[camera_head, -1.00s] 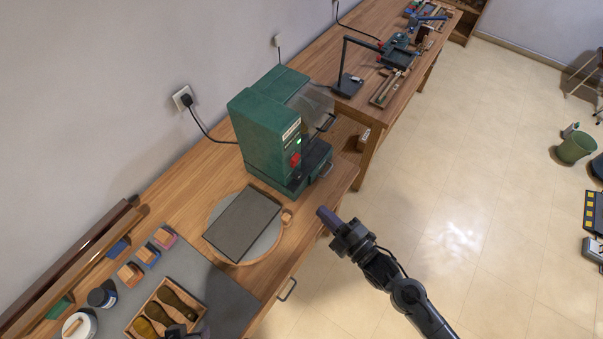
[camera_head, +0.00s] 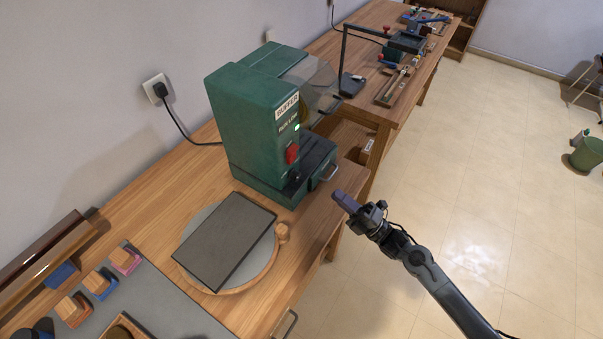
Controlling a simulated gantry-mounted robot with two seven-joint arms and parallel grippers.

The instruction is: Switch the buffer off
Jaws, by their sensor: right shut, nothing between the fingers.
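The buffer (camera_head: 240,122) is a green machine on the wooden bench, with a "BUFFER" label, a lit green lamp (camera_head: 297,127) and a red switch (camera_head: 291,153) on its front. A clear guard (camera_head: 318,85) sits at its far side. A small dark knob (camera_head: 293,176) is below the red switch. My right gripper (camera_head: 344,202) is shut and empty, at the bench's front edge, to the right of and lower in the picture than the red switch, apart from the machine. My left gripper is not in view.
A dark slab (camera_head: 225,240) lies on a round turntable (camera_head: 187,278) left of the gripper. Wooden-topped blocks (camera_head: 124,259) stand on a grey mat. A second bench (camera_head: 385,20) with tools stands behind. Bare bench lies between slab and buffer.

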